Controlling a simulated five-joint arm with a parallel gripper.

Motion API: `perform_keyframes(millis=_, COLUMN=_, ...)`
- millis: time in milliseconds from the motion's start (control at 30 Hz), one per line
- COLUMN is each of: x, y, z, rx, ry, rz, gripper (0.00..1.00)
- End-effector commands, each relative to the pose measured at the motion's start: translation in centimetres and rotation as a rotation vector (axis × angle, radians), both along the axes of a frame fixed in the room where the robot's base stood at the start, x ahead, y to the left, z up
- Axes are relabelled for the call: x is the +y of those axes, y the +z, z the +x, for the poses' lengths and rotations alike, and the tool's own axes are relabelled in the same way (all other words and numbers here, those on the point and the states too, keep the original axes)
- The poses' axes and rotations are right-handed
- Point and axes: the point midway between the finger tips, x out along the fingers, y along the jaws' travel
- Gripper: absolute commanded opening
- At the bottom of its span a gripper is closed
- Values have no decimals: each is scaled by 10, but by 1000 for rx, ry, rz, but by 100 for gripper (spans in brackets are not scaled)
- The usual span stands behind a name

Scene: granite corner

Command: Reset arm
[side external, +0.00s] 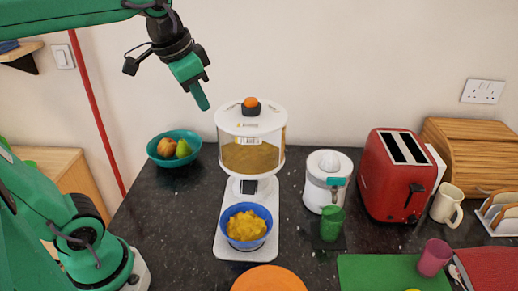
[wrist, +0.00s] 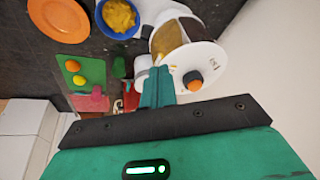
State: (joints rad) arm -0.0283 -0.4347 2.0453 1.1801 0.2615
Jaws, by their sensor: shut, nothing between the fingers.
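My gripper (side external: 203,101) is shut and empty. It hangs in the air at the upper middle of the side view, above and to the left of a clear dispenser (side external: 252,150) with a white lid and an orange-topped knob. In the wrist view my shut fingers (wrist: 158,82) point toward the counter, and the dispenser's white lid (wrist: 192,62) shows just right of them. The gripper looks apart from everything. Below the dispenser, a blue bowl (side external: 229,238) of yellow food stands on the white base (side external: 229,252).
A teal fruit bowl (side external: 160,160) stands left of the dispenser. To its right are a white appliance (side external: 318,190), a green cup (side external: 332,222), a red toaster (side external: 385,190), a mug (side external: 446,206) and a bread box (side external: 465,155). An orange plate (side external: 268,281) and green board (side external: 365,275) lie in front.

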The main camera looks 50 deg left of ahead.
Motion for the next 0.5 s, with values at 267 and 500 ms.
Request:
perform_keyframes(millis=267, x=-5, y=-49, z=-43, rx=-84, ry=123, rz=-56, gripper=0)
perform_keyframes(millis=500, x=-8, y=-81, z=-65, rx=-131, ry=195, rz=-95, gripper=0)
